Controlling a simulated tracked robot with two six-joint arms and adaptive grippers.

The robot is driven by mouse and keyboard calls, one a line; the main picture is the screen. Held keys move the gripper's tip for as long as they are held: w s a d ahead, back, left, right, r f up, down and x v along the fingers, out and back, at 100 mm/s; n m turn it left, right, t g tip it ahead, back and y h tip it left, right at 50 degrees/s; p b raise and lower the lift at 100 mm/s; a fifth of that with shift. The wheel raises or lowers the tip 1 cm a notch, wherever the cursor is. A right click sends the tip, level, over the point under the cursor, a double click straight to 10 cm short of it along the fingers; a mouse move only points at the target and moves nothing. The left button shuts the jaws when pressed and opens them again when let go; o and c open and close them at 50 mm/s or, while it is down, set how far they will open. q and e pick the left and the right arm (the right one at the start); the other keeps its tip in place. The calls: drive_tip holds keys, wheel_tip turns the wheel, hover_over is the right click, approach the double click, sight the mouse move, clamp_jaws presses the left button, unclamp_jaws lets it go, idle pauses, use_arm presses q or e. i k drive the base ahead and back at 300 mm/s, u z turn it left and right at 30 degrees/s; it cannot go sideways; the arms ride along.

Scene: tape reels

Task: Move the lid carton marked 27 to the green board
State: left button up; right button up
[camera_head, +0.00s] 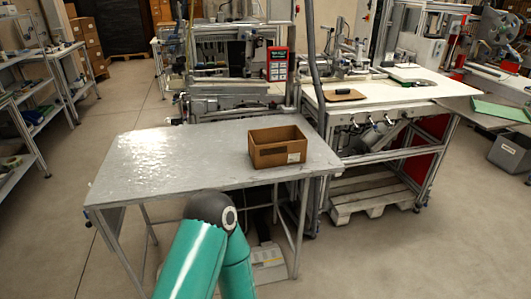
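An open-topped brown carton (278,146) stands upright on the right part of the grey metal table (165,160). A small white label is on its front side, too small to read, so I cannot tell whether it says 27. A flat green board (502,110) lies on a surface at the far right, partly cut off by the picture edge. One of my teal arms rises at the bottom centre, bent at a dark joint in front of the table. Neither gripper shows, and nothing is seen touching the carton.
The grey table is otherwise bare. Behind it stands a machine with a red control panel (278,64). A white workbench (385,92) with a brown clipboard (344,95) stands between carton and board, above a pallet (370,195). Shelves (30,110) line the left. Floor at lower right is clear.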

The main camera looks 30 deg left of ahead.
sight(499, 111)
drive_tip(key=u, duration=0.85)
drive_tip(key=i, duration=0.85)
drive_tip(key=u, duration=0.2)
